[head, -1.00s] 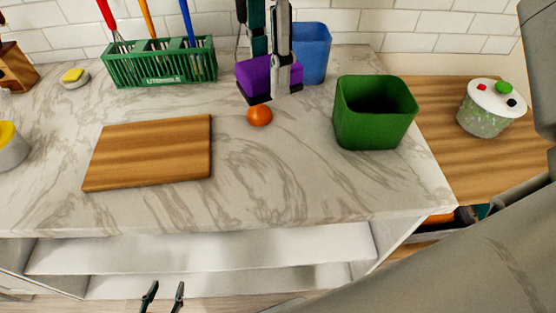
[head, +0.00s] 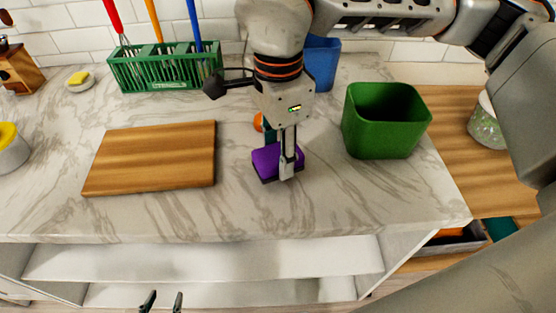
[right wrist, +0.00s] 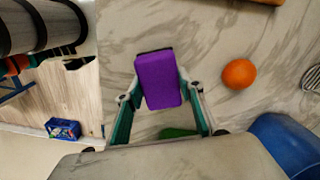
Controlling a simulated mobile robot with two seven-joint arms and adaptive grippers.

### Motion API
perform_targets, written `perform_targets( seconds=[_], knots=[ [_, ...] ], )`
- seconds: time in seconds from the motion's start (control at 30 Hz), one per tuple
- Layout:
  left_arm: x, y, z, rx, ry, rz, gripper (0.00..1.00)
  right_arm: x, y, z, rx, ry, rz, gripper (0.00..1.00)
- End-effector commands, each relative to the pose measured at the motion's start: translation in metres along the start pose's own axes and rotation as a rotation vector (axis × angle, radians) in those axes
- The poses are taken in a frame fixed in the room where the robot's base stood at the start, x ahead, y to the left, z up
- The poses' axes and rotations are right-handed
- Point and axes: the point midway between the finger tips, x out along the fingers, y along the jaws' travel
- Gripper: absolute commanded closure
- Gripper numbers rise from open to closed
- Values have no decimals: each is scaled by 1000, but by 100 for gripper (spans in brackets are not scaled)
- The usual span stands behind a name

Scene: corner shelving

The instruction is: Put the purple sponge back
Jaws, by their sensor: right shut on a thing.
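The purple sponge (head: 264,163) has a dark underside and is between the fingers of my right gripper (head: 281,160), which is shut on it. In the head view it shows over the marble counter, right of the cutting board; I cannot tell how high it is above the surface. The right wrist view shows the sponge (right wrist: 158,82) between the two fingers, over marble. My left gripper (head: 161,301) is at the bottom edge of the head view, its two fingertips apart and empty, in front of the counter.
An orange fruit (head: 258,122) is partly hidden behind my right gripper. A green bin (head: 385,135) stands to the right, a blue container (head: 322,65) behind. A wooden cutting board (head: 150,158) lies left.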

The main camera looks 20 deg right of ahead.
Motion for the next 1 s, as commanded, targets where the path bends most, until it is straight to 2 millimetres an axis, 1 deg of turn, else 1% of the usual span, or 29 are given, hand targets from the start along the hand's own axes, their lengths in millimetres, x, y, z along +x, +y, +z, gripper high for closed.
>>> perform_targets(
  seconds=[0.03, 0.1, 0.17, 0.43, 0.57, 0.6, 0.63, 0.67, 1.0],
  knots=[
    [1, 0, 3, 1, -3, 0, 60, 11, 1, 0, -1, 0, 5, 83],
    [1, 1, 4, 1, -5, 1, 60, 21, 1, 0, -1, 0, 5, 83],
    [1, 1, 5, 2, -6, 1, 60, 25, 0, 0, -1, 0, 3, 83],
    [1, 0, 4, 2, -5, 0, 60, 26, 0, 0, 0, 0, 0, 83],
    [2, 1, 6, 2, -6, 0, 60, 30, 0, 0, 0, 0, 2, 83],
    [1, 1, 5, 3, -6, 0, 60, 29, 0, 0, 0, 0, 1, 55],
    [1, 0, 5, 3, -6, 0, 60, 29, 0, 0, 0, 0, 1, 47],
    [1, 0, 5, 3, -6, 0, 60, 29, 0, 0, 0, 0, 1, 46],
    [1, 0, 3, 3, -4, -1, 60, 27, 0, 0, 0, 0, 0, 46]
  ],
)
